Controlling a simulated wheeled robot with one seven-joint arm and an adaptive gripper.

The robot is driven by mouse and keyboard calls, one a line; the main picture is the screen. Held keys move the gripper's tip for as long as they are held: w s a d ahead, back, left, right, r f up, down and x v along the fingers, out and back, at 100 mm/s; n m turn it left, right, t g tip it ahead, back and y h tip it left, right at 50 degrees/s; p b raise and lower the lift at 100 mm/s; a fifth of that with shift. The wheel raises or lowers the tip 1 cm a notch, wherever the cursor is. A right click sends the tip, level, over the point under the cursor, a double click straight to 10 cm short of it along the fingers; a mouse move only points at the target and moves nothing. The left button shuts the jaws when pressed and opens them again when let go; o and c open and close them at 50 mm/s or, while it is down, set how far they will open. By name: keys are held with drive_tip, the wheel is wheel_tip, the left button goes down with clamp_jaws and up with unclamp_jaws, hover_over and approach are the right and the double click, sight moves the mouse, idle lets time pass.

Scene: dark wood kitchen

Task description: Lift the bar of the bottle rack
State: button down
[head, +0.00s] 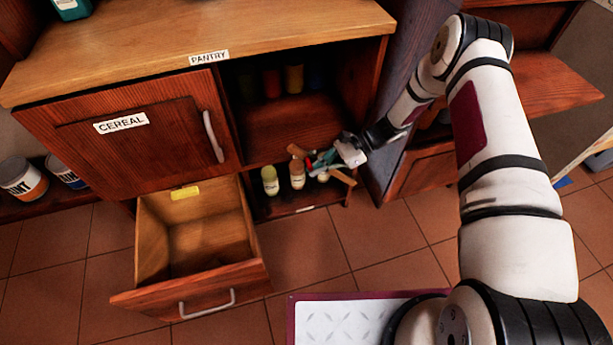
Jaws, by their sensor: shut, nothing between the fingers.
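The bottle rack (290,206) is the low shelf under the pantry's open compartment. Its bar shows as a brown wooden piece (343,178) slanting at the right, with another brown piece (298,151) to the left of my gripper. I cannot tell if these are one bar. A pale yellow bottle (270,182) and an orange-brown bottle (297,175) stand in the rack, and a smaller yellowish one is partly hidden under my gripper. My gripper (318,164) is shut and empty, low at the rack's right side. It hides the bar's middle; contact cannot be told.
An open, empty-looking drawer (192,290) juts out left of the rack. The closed cereal door (125,150) is above it. Several bottles stand in the dark upper compartment (290,130). A dark upright panel (400,100) is close on the right.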

drive_tip(key=shift+r+v, duration=0.2)
drive_tip(key=shift+v, duration=1)
drive_tip(key=shift+a, duration=0.1)
